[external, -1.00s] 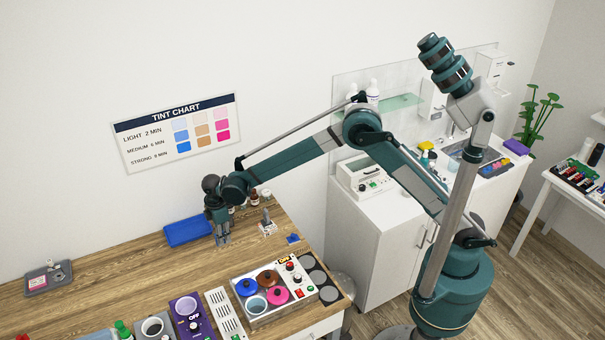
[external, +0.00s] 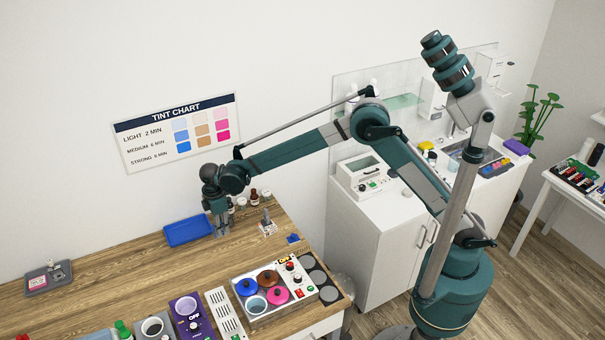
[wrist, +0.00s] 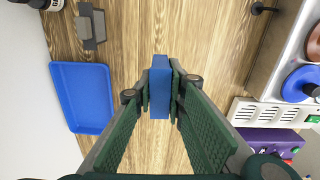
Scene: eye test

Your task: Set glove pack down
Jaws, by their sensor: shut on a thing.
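My gripper (wrist: 160,88) is shut on the glove pack (wrist: 160,70), a narrow dark blue block standing between the two green finger pads in the wrist view. In the external view my gripper (external: 219,228) is over the back part of the wooden table, just right of the blue tray (external: 185,232). The pack cannot be made out in the external view. The blue tray (wrist: 82,98) also shows in the wrist view, flat, empty and left of the pack. Whether the pack touches the wood is not clear.
Small bottles and jars (external: 254,196) stand behind my gripper. A small stand (external: 267,224) and a small blue item (external: 293,238) are to its right. A warmer with coloured pots (external: 275,290) and other devices line the front. Bare wood (external: 130,270) lies front left.

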